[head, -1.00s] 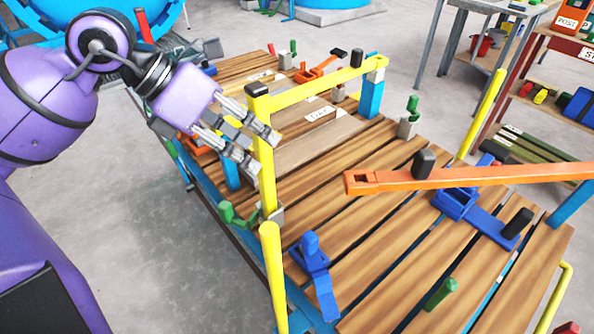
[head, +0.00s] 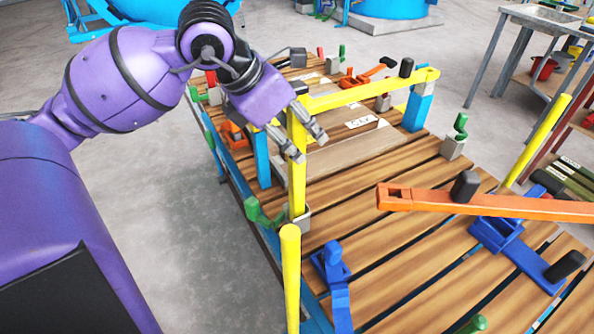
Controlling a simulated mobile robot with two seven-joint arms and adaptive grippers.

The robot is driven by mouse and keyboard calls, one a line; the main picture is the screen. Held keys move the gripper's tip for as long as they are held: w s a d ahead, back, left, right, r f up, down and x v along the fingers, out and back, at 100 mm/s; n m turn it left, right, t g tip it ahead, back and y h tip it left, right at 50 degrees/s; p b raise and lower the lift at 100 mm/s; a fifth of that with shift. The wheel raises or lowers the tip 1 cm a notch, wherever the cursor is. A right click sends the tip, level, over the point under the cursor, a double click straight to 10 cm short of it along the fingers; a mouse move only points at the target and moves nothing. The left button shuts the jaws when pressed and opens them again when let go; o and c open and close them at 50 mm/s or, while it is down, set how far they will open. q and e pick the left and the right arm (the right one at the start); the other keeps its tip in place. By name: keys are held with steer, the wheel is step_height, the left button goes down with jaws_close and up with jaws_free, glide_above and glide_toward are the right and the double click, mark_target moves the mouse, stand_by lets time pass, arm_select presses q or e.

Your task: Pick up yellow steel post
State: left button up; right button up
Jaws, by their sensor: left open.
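The yellow steel post (head: 297,180) stands upright in a grey socket at the left edge of the wooden slatted table (head: 385,235). A yellow bar (head: 375,89) runs from its top back to a blue upright at the far side. My left gripper (head: 309,144) is open at the upper part of the post. One finger lies at the post's near left side and the other shows on its right, so the post appears to stand between them. I cannot tell whether either finger touches it. My right gripper is not in view.
A green clamp handle (head: 262,213) sits beside the post's foot. A shorter yellow post (head: 290,275) stands nearer. A blue latch (head: 331,262) and a long orange bar (head: 480,203) lie to the right. Open grey floor is left of the table.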

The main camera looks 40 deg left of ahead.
arm_select(q)
jaws_close()
steer(key=shift+r, duration=0.15)
stand_by(0.5)
